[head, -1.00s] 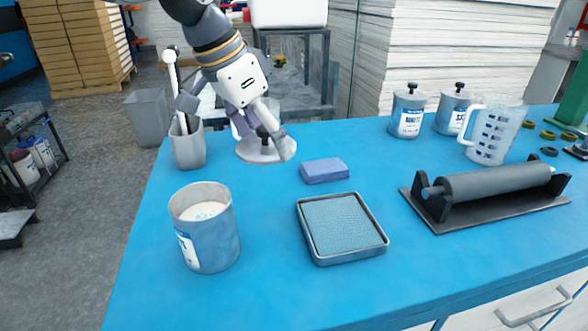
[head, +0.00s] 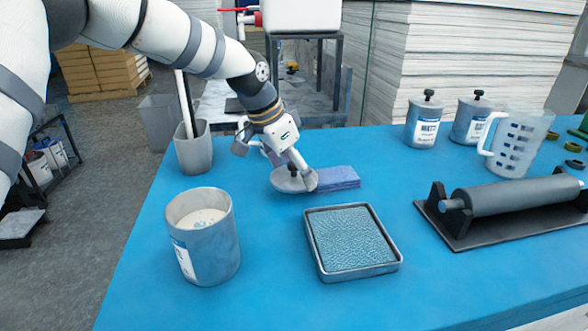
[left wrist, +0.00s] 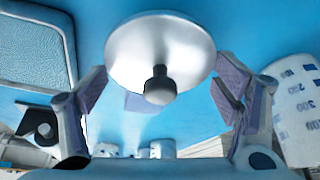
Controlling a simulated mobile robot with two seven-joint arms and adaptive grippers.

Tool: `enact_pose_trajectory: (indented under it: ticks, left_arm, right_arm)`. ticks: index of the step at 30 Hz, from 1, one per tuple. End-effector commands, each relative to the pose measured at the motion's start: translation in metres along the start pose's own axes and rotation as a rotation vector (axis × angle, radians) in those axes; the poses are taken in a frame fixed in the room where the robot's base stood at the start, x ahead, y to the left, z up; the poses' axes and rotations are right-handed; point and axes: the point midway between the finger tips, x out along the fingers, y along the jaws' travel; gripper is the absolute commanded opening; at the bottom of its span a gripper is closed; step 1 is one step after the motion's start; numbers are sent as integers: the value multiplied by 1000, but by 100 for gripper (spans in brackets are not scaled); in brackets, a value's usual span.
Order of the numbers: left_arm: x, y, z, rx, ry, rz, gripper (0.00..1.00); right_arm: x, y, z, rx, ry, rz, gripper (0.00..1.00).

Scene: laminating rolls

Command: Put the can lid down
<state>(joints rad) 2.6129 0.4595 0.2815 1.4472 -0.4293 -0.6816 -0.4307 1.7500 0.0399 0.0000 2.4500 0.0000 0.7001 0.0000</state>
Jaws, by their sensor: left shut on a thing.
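The can lid (head: 287,181) is a round, silvery disc with a dark knob. In the left wrist view the lid (left wrist: 160,55) lies between the two finger pads, knob towards the camera. My left gripper (head: 287,168) is shut on the lid and holds it level, low over the blue table, just left of the blue sponge. I cannot tell whether the lid touches the table. The open grey can (head: 203,240) with whitish contents stands nearer, at the left. My right gripper is not in view.
The blue sponge (head: 340,178) is right beside the lid. A tray with a textured blue pad (head: 395,268) lies in front, a roller on a stand (head: 515,197) at right. A brush pot (head: 193,155) stands behind left. Two lidded cans (head: 424,122) and a jug (head: 520,145) stand back right.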

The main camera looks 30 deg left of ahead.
Motion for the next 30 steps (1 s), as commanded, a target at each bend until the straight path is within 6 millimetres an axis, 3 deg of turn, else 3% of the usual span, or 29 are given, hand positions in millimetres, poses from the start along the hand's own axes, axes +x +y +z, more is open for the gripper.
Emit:
enact_pose_trajectory:
  ticks: [12, 13, 15, 26, 28, 30]
  left_arm:
    - [10, 0, 5, 0, -1, 1, 63]
    - [10, 0, 5, 0, -1, 0, 89]
    - [10, 0, 5, 0, -1, 0, 100]
    - [8, 0, 4, 0, -1, 1, 100]
    - [0, 0, 0, 0, 2, 0, 100]
    - [-20, 0, -2, 0, 6, -3, 100]
  right_arm:
    - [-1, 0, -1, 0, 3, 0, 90]
    - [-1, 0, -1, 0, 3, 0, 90]
    - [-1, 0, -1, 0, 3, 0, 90]
    - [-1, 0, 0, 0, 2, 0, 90]
    - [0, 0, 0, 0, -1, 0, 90]
    - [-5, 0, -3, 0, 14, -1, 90]
